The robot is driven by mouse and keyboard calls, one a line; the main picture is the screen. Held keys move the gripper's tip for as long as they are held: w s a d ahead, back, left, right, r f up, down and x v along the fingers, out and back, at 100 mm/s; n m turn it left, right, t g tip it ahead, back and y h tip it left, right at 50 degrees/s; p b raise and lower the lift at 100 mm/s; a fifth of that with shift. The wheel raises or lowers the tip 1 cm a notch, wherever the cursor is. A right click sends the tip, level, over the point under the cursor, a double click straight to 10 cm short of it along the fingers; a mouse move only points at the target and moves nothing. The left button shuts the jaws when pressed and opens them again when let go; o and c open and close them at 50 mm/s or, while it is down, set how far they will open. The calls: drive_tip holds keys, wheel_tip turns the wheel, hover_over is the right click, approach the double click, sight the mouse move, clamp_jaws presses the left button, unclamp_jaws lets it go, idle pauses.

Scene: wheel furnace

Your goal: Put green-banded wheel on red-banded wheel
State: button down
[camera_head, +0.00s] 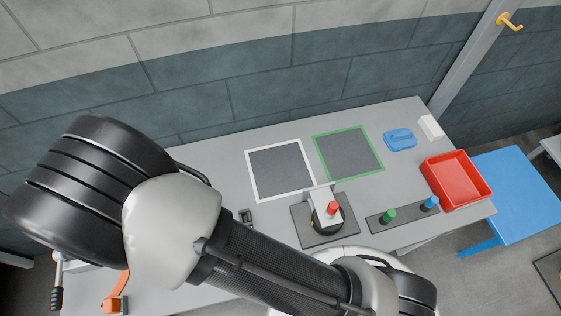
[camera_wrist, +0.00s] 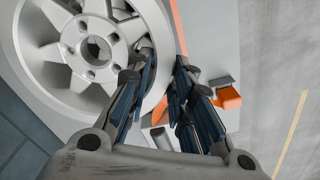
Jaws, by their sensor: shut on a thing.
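In the wrist view my gripper (camera_wrist: 158,68) is shut on a pale grey spoked wheel (camera_wrist: 92,72). One finger lies on the spoke side and the other outside the rim, with the rim edge between them. The wheel fills the upper left of that view and is cut off by the frame. No coloured band shows on it, so I cannot tell whether it is the green-banded or red-banded one. In the head view my arm hides the gripper, and no wheel is visible there.
On the grey table (camera_head: 210,160) lie a white-framed square (camera_head: 280,170), a green-framed square (camera_head: 348,152), a red-knobbed device (camera_head: 332,208), a green-and-blue button panel (camera_head: 400,217), a blue item (camera_head: 400,139) and a red bin (camera_head: 456,180). An orange part (camera_wrist: 228,98) is close to my gripper.

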drive_tip(key=shift+a+f+b, duration=0.1)
drive_tip(key=shift+f+b, duration=0.3)
drive_tip(key=shift+f, duration=0.15)
drive_tip(key=c, duration=1.3)
unclamp_jaws()
drive_tip(key=shift+c, duration=0.2)
wheel_tip(320, 180, up, 12)
drive_tip(key=shift+s, duration=0.1)
